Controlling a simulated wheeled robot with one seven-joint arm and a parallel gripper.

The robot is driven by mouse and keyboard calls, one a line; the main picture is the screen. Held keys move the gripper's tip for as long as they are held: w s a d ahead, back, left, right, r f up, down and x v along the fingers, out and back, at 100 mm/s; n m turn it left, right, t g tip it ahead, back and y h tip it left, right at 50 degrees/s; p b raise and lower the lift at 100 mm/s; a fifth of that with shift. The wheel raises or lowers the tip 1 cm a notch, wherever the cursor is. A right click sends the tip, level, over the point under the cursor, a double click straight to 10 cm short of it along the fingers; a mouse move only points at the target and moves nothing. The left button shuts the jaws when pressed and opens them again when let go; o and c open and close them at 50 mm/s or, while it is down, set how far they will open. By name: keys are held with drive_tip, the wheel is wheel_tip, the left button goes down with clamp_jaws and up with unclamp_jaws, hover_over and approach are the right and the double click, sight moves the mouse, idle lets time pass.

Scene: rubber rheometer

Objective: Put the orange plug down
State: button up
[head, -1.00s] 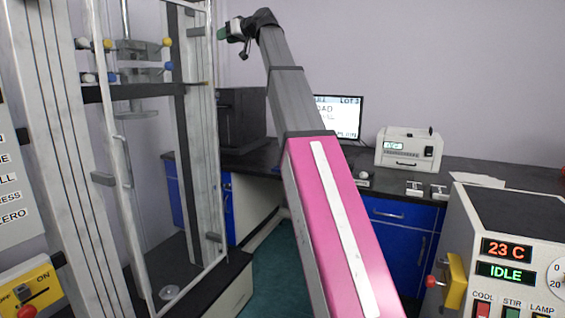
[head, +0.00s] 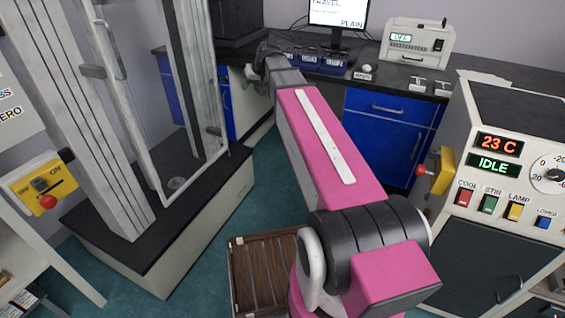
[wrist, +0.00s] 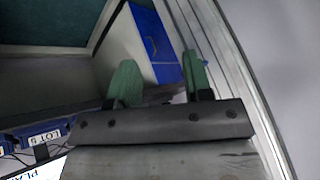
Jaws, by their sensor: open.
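No orange plug can be made out in either view. My gripper (wrist: 158,80) shows in the wrist view with its two green fingers apart and nothing visible between them. In the head view the far end of my arm is at the back, just left of the blue labelled bins (head: 308,61); the fingers cannot be made out there. A blue bin labelled LOT (wrist: 42,136) also shows at the lower left of the wrist view.
A tall clear-doored frame machine (head: 112,120) stands at left. A monitor (head: 338,12) and a white instrument (head: 416,42) are on the back bench. A control box reading IDLE (head: 497,130) is at right. A brown slatted crate (head: 262,270) is on the floor.

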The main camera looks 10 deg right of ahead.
drive_tip(key=s+d+f+m+g+h, duration=0.1)
drive_tip(key=s+d+f+g+h, duration=0.1)
drive_tip(key=s+f, duration=1.1)
drive_tip(key=s+d+f+m+g+h, duration=0.1)
drive_tip(key=s+d+f+g+h, duration=0.1)
drive_tip(key=s+f, duration=1)
wheel_tip(320, 180, down, 2)
drive_tip(key=d+g, duration=0.1)
drive_tip(key=d, duration=0.1)
drive_tip(key=shift+s+d+f, duration=0.15)
drive_tip(key=shift+s+d, duration=0.2)
drive_tip(key=shift+s, duration=0.05)
drive_tip(key=shift+a, duration=0.15)
